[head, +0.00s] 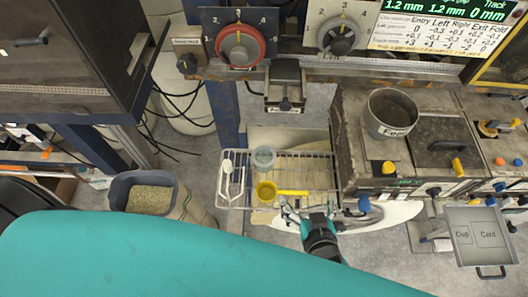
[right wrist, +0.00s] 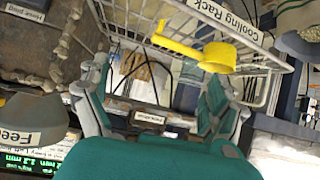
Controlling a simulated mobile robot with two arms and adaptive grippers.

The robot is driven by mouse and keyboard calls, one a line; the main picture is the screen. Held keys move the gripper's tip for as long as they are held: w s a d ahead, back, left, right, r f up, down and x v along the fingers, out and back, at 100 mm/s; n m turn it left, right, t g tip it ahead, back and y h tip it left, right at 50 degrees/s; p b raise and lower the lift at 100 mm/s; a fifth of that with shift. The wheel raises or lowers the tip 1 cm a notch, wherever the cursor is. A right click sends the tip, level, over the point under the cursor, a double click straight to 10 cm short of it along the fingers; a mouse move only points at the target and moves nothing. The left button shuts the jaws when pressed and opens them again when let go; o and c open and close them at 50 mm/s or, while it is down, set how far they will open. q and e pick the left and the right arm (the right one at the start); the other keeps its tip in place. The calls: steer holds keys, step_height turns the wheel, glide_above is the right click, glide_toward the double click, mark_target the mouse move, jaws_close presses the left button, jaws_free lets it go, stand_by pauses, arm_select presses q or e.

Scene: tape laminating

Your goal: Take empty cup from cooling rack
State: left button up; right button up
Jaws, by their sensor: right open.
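The wire cooling rack (head: 312,158) lies in the middle of the head view. A translucent grey-green cup (head: 264,157) stands on it toward the back. A yellow cup (head: 265,191) with a long straight handle sits on the front part, handle pointing right. In the right wrist view the yellow cup (right wrist: 218,57) hangs upside down in the picture beside the rack (right wrist: 262,60), which is labelled "Cooling Rack". My right gripper (head: 308,206) is at the rack's front edge, close to the yellow handle, open and empty. Its spread fingers also show in the right wrist view (right wrist: 152,88).
A bin of granules (head: 150,198) stands further left. A metal pot (head: 391,112) is on the machine at right. A tray marked "Cup" and "Card" (head: 480,256) is at lower right.

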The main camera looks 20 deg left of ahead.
steer(key=s+a+r+n+y, duration=0.1)
steer(key=a+r+y, duration=0.2)
steer(key=a, duration=0.3)
steer(key=t+b, duration=0.1)
steer(key=b, duration=0.5)
glide_toward(262, 151)
steer(key=shift+w+a+f, duration=0.1)
steer(key=shift+w+f, duration=0.1)
steer(key=shift+w, duration=0.3)
steer(key=shift+w+a+f, duration=0.15)
steer(key=shift+w+f, duration=0.05)
steer(key=shift+w, duration=0.3)
steer(key=shift+w+a, duration=0.25)
steer(key=shift+w, duration=0.05)
steer(key=b+x, duration=0.3)
steer(key=x, duration=0.1)
steer(key=shift+s+a+f+b, duration=0.2)
steer(key=shift+a+b, duration=0.05)
steer(key=shift+b, duration=0.15)
steer(key=shift+w+a+f, duration=0.1)
steer(key=shift+w+a, duration=0.2)
steer(key=shift+w, duration=0.2)
arm_select(q)
step_height(262, 151, down, 10)
steer(key=shift+w+a, duration=0.2)
arm_select(e)
steer(key=shift+s+d, duration=0.1)
steer(key=shift+c, duration=0.9)
steer(key=c, duration=1.1)
